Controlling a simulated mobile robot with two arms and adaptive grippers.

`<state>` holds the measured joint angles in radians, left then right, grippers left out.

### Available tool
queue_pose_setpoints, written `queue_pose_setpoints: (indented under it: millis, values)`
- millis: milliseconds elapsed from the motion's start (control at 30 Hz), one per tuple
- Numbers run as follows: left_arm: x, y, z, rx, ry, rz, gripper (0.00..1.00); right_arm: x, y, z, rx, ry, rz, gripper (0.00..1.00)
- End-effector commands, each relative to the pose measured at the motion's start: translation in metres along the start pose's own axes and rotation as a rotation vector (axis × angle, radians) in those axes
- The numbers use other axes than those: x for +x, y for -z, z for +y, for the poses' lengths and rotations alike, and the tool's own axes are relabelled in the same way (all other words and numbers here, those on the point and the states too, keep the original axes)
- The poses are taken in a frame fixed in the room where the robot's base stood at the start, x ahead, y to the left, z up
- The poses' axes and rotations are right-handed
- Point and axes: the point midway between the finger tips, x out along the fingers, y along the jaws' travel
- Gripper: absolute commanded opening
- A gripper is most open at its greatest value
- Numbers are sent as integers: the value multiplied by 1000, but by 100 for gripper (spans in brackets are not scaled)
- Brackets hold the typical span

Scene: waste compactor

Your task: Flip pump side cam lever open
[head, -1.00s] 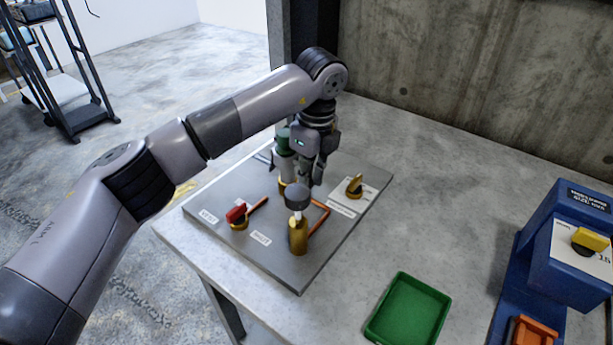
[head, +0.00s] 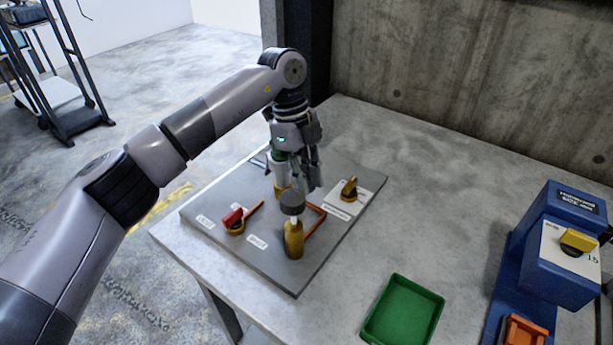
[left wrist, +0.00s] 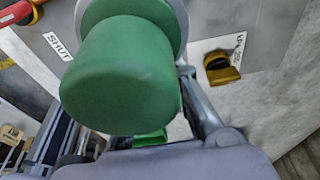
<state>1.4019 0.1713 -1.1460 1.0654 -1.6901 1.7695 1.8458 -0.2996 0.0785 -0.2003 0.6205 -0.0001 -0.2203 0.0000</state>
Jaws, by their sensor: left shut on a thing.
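A grey board (head: 240,255) on the table carries the fittings. A green-topped coupling (head: 279,160) with a brass lower part stands at its back left. My left gripper (head: 304,182) points down beside this coupling, shut, with its fingers partly hiding it. In the left wrist view the coupling's large green top (left wrist: 120,75) fills the middle. A small green piece (left wrist: 150,138) shows near the fingers there; the exact contact is hidden. My right gripper is not in view.
A green tray (head: 402,310) and a blue box (head: 560,245) stand to the right. The table between is clear.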

Motion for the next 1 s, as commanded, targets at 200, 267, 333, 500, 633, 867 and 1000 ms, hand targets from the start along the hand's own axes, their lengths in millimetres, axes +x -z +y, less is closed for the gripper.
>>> queue_pose_setpoints:
  millis: [200,267,333,500,633,867,1000]
  values:
    - [-1,0,0,-1,3,-1,24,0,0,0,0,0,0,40]
    - [-1,0,0,-1,2,-1,28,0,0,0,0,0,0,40]
    - [-1,0,0,-1,2,-1,33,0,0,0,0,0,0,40]
    - [0,0,0,-1,1,-1,37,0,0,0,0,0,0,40]
    - [0,0,0,-1,1,-2,37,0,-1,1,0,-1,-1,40]
    - [-19,0,-1,-1,4,-2,37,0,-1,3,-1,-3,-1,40]
    - [-49,0,-1,-2,6,-3,37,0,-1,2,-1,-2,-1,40]
